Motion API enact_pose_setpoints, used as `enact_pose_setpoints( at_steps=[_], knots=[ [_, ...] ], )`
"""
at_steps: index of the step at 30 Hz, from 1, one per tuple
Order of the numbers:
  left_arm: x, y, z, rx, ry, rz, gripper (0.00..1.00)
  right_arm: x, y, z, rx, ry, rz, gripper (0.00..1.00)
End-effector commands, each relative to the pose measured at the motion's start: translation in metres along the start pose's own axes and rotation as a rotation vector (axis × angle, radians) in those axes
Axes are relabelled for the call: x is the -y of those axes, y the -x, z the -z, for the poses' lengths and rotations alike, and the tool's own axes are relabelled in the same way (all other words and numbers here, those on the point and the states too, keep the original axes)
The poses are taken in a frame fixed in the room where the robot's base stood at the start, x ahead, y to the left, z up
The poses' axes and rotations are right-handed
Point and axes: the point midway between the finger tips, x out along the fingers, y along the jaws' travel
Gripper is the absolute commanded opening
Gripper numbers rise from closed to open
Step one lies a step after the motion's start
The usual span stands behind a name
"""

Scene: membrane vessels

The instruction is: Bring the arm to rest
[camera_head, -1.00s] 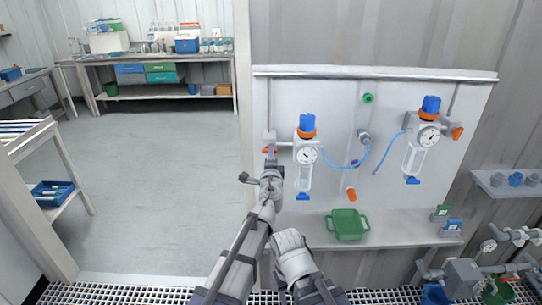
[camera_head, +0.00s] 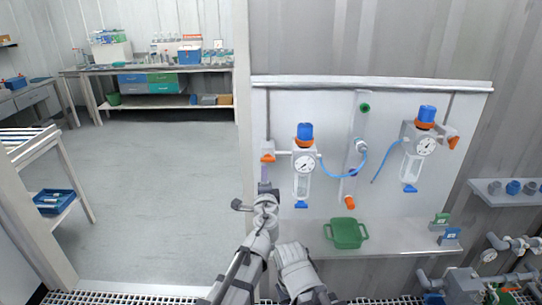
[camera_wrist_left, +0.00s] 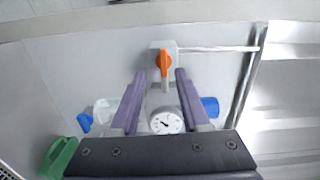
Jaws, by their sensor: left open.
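My left gripper (camera_head: 266,188) is in front of the lower left of the white wall panel (camera_head: 400,187), below an orange valve handle (camera_head: 268,157) and apart from it. In the left wrist view, the open left gripper (camera_wrist_left: 160,75) has its two fingers well apart with nothing held. Beyond them show the orange handle (camera_wrist_left: 163,62) and a round gauge (camera_wrist_left: 165,122). My right gripper is not seen.
A left vessel (camera_head: 304,165) and a right vessel (camera_head: 418,150), each with a blue cap and gauge, hang on the panel. A green tray (camera_head: 346,233) stands on the shelf (camera_head: 390,238) below. Open floor (camera_head: 160,190) lies to the left.

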Motion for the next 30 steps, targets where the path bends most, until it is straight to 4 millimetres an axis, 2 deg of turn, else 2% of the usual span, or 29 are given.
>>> enact_pose_setpoints(
  at_steps=[2,5,6,9,12,15,19,24,30],
  knots=[
    [-0.008,0.004,-0.033,0.092,0.088,-0.036,0.46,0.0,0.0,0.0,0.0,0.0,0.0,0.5],
    [-0.033,0.016,-0.09,0.273,0.263,-0.123,0.46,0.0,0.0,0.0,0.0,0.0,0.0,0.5],
    [-0.048,0.024,-0.114,0.356,0.342,-0.169,0.46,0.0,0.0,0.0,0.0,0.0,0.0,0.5],
    [-0.089,0.054,-0.16,0.555,0.535,-0.306,0.46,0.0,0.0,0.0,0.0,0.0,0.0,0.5],
    [-0.131,0.092,-0.188,0.732,0.711,-0.464,0.46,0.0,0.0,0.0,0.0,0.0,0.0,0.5],
    [-0.163,0.127,-0.196,0.859,0.847,-0.611,0.46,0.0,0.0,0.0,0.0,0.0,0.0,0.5],
    [-0.188,0.164,-0.192,0.967,0.969,-0.771,0.46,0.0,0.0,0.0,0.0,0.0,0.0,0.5],
    [-0.206,0.203,-0.18,1.056,1.085,-0.951,0.46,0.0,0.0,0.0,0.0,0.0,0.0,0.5],
    [-0.215,0.242,-0.161,1.122,1.192,-1.152,0.46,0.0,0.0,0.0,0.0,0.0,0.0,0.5]
  ],
)
